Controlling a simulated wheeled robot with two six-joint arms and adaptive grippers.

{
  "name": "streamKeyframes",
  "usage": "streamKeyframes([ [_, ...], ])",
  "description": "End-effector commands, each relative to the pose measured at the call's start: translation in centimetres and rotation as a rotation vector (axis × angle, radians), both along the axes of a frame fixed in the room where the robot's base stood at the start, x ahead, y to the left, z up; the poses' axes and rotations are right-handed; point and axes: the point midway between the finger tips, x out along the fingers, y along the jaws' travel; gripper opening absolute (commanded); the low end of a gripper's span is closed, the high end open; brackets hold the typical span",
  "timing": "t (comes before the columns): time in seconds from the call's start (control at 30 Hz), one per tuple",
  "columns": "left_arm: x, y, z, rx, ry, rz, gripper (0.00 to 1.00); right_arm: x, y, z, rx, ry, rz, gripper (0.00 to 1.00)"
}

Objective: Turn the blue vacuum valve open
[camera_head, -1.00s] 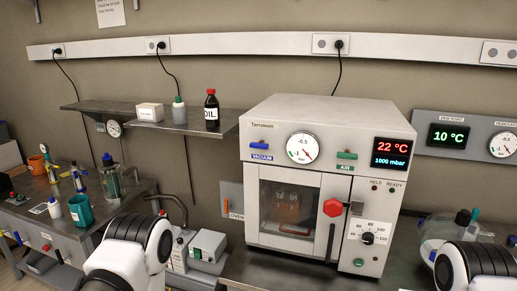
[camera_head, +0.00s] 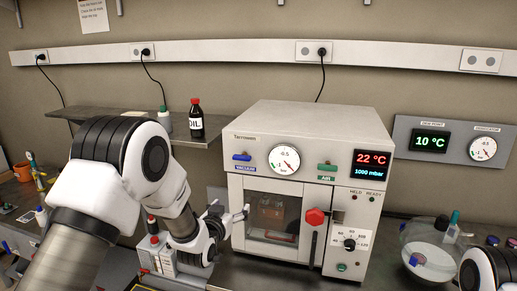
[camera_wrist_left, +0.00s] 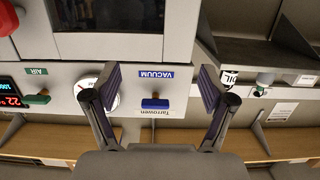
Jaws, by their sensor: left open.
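The blue vacuum valve (camera_head: 241,156) is a small bar-shaped handle above its VACUUM label on the front of the white oven (camera_head: 300,120). Its bar lies roughly level. My left gripper (camera_head: 231,211) is in front of the oven's left side, lower in the picture than the valve. In the left wrist view, which shows the oven upside down, the blue valve (camera_wrist_left: 155,103) lies between the two spread fingers of my left gripper (camera_wrist_left: 158,85). The fingers are open and empty, with no visible contact with the valve. My right gripper is out of view.
A dial gauge (camera_head: 284,159) and the green AIR valve (camera_head: 327,167) sit right of the blue valve. The red door knob (camera_head: 315,217) is lower. The display reads 22 °C and 1000 mbar. A shelf with an oil bottle (camera_head: 196,118) is left of the oven.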

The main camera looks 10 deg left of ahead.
Motion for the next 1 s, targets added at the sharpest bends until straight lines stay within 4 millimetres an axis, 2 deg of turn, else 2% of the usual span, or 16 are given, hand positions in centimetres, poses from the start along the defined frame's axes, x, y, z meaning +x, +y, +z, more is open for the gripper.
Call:
streamKeyframes([
  [0.03,0.9,-0.1,5.2,0.002,-0.069,-0.002,0.83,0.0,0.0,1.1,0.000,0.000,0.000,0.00],
  [0.1,1.2,-0.3,9.4,0.004,-0.125,-0.004,0.83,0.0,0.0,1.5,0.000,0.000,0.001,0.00],
  [0.2,1.3,-0.3,11.7,0.005,-0.157,-0.005,0.83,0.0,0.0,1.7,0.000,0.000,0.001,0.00],
  [0.33,2.6,-0.3,12.0,0.005,-0.158,-0.005,0.83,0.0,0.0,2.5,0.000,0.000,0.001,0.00],
  [0.63,8.1,-0.5,11.9,0.005,-0.156,-0.005,0.83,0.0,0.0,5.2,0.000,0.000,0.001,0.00],
  [0.77,8.9,-0.6,11.6,0.005,-0.155,-0.005,0.83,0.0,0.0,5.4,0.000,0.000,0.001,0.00],
  [0.97,9.0,-0.6,11.5,0.005,-0.155,-0.005,0.83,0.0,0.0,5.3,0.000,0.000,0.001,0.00],
  [1.0,9.0,-0.6,11.5,0.005,-0.155,-0.005,0.73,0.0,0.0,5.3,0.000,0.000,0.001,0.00],
])
